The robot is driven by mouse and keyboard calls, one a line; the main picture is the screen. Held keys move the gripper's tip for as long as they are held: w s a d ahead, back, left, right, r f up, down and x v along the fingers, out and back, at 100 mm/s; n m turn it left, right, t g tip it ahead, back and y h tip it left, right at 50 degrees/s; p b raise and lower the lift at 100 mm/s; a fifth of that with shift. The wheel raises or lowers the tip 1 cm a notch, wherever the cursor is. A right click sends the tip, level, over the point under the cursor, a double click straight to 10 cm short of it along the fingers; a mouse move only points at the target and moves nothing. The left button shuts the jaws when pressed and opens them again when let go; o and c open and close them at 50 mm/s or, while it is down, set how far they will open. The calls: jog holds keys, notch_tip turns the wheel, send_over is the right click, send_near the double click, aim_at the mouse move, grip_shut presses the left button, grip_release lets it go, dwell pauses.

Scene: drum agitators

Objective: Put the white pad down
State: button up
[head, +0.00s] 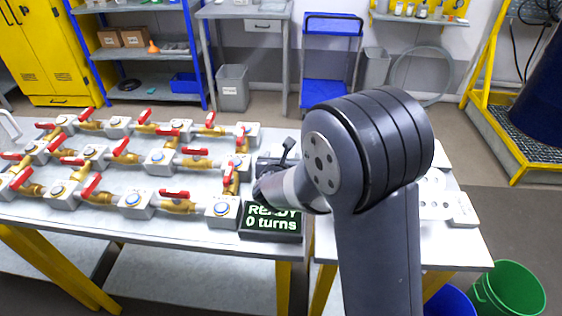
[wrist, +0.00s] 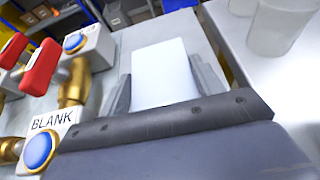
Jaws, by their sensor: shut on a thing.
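The white pad (wrist: 164,74) is a plain white block seen between the two fingers in the wrist view. My gripper (wrist: 165,88) is shut on it, with a grey finger on each side. In the head view my arm hides the pad and most of the gripper. There the wrist end of my arm is over the right end of the left table, just behind the black display reading "READY 0 turns" (head: 271,222). I cannot tell whether the pad touches the table.
Brass pipes with red-handled valves and blue-buttoned blocks (head: 134,204) fill the left table. One block labelled BLANK (wrist: 45,135) is close to my gripper in the wrist view. A right-hand table (head: 462,255) holds pale items partly behind my arm. Green (head: 508,290) and blue bins stand below.

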jog(key=shift+f, duration=0.45)
jog(key=shift+f+b, duration=0.2)
jog(key=shift+b, duration=0.1)
jog(key=o, duration=1)
jog(key=shift+o, duration=0.2)
jog(key=shift+r, duration=0.15)
